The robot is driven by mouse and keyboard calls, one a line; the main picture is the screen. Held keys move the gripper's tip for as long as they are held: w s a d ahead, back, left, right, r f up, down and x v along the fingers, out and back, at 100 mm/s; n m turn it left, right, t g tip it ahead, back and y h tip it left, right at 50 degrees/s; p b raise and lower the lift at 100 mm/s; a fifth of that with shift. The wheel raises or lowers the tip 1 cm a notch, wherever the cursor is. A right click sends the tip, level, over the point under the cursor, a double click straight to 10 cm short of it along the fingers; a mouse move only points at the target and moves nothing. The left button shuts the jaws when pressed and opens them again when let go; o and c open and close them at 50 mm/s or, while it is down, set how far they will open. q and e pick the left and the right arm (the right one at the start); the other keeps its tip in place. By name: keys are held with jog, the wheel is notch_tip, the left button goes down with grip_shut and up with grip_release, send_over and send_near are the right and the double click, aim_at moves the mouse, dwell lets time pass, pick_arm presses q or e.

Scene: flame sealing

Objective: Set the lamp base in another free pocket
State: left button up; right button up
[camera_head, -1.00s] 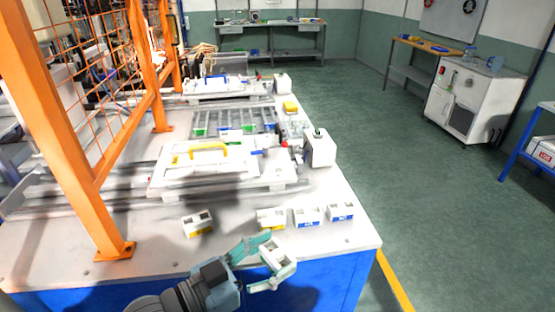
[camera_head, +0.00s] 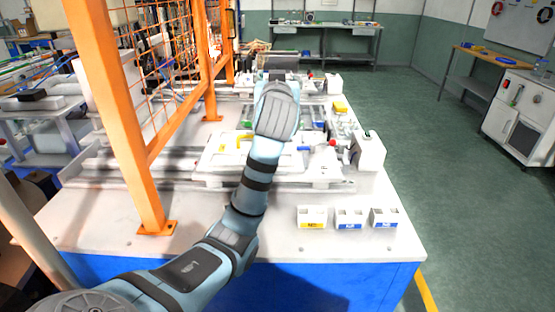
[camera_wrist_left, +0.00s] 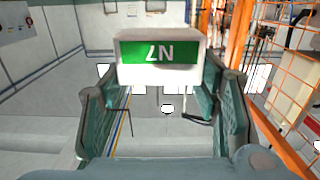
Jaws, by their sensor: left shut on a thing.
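The lamp base is a white block (camera_wrist_left: 160,52) with a green label whose lettering appears upside down. My left gripper (camera_wrist_left: 162,82) is shut on it, with a teal finger on either side. In the head view my left arm reaches over the bench and its wrist hides the gripper and the block. The pocketed tray (camera_head: 312,113) lies behind the wrist and is partly hidden. I cannot tell which of its pockets are free. My right gripper is in neither view.
Three white blocks stand in a row at the front right: one yellow-labelled (camera_head: 311,217) and two blue-labelled (camera_head: 349,218) (camera_head: 384,217). A white fixture plate (camera_head: 215,168) lies under my arm. An orange post (camera_head: 122,120) and mesh fence stand on the left.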

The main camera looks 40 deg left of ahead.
pick_arm(q)
notch_tip(320, 180, down, 19)
jog(key=b, duration=0.3)
jog(key=shift+a+r, duration=0.1)
jog(key=shift+r, duration=0.05)
jog(key=o, duration=1.1)
jog(key=shift+o, duration=0.2)
jog(key=v, duration=1.2)
jog(key=shift+p, duration=0.3)
